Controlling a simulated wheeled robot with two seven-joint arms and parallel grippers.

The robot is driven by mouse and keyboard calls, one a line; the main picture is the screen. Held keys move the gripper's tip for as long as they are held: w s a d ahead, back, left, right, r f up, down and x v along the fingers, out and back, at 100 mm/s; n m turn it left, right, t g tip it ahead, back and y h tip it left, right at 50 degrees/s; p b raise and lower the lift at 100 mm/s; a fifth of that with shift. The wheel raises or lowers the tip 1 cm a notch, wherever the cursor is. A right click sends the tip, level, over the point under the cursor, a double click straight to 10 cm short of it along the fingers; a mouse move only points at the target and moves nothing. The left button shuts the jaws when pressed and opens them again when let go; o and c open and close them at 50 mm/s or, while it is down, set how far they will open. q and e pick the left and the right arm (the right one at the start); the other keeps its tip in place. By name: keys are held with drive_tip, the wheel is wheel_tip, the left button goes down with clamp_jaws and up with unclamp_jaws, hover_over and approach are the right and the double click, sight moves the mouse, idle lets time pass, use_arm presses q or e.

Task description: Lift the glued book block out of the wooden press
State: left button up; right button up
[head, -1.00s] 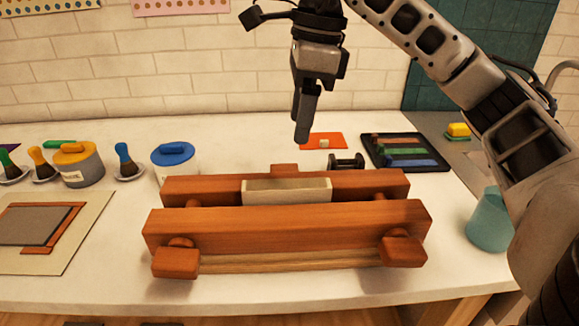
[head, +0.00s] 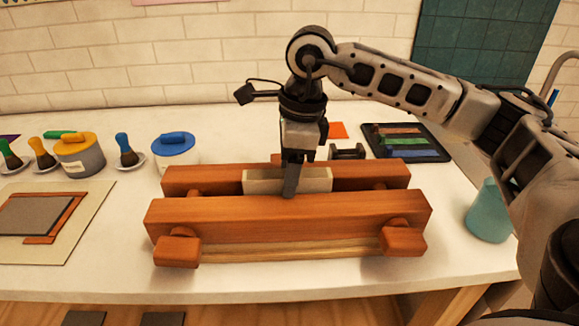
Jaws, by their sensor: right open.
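The wooden press (head: 290,222) stands on the white bench, with two reddish-brown beams and wooden knobs at the front. The pale book block (head: 318,181) sits upright between the beams, its top showing at the middle. My right gripper (head: 290,193) points down at the middle of the block, its fingers in front of the block's near face and close to the front beam. It is open; the fingers overlap in this view, and I cannot tell whether they touch the block. The lower part of the block is hidden by the front beam. My left gripper is not in view.
A blue-lidded pot (head: 173,150), a yellow-lidded pot (head: 80,155) and several brushes stand at the back left. Boards (head: 45,218) lie at the left. A dark tray (head: 405,142) is at the back right, a teal cup (head: 488,212) at the right.

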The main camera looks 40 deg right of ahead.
clamp_jaws()
drive_tip(key=shift+s+a+r, duration=0.1)
drive_tip(key=shift+s+r, duration=0.05)
drive_tip(key=shift+r, duration=0.1)
idle(0.3)
drive_tip(key=shift+r, duration=0.35)
drive_tip(key=shift+r+p, duration=2.05)
drive_tip(key=shift+r, duration=0.6)
drive_tip(key=shift+r+p, duration=0.35)
drive_tip(key=shift+r, duration=2.15)
